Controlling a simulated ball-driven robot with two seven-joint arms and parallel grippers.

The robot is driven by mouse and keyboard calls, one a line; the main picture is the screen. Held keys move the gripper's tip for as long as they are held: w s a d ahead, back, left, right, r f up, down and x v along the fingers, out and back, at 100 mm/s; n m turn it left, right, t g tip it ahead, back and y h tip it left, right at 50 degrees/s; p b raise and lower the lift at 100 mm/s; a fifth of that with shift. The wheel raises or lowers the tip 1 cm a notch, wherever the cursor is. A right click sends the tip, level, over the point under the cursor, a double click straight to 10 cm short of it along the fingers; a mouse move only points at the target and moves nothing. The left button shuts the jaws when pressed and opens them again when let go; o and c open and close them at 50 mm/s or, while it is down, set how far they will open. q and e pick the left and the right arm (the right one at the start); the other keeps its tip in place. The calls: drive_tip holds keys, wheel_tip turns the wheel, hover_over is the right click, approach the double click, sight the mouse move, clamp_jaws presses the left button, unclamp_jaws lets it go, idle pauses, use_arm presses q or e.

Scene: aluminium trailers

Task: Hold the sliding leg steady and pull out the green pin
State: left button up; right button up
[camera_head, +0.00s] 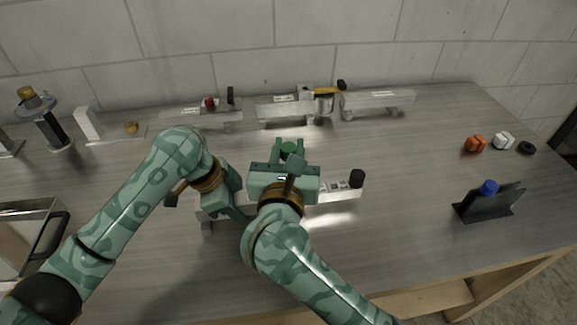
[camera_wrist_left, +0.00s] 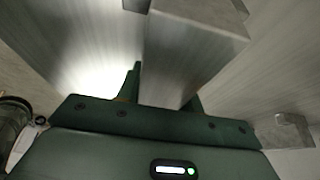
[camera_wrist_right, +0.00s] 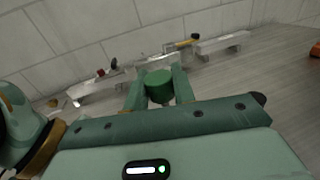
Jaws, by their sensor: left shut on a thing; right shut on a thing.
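The aluminium trailer (camera_head: 335,194) lies mid-table, with a black knob (camera_head: 357,178) at its right end. My left gripper (camera_head: 236,210) is at its left part. In the left wrist view my left gripper (camera_wrist_left: 166,92) is shut on a grey metal bar, the sliding leg (camera_wrist_left: 190,45). My right gripper (camera_head: 290,150) reaches over the trailer and is shut on the green pin (camera_head: 289,146). In the right wrist view the pin's round green head (camera_wrist_right: 160,84) sits between the fingers. The pin's lower end is hidden, so I cannot tell whether it is still in the leg.
Several metal trailers (camera_head: 285,110) stand along the back wall. A dark holder with a blue-topped piece (camera_head: 489,187) stands at the right, with an orange piece (camera_head: 475,143) and a white piece (camera_head: 503,140) behind it. A tray (camera_head: 35,240) is at the left. The front right tabletop is clear.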

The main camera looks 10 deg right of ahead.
use_arm(q)
drive_tip(key=o, duration=1.2)
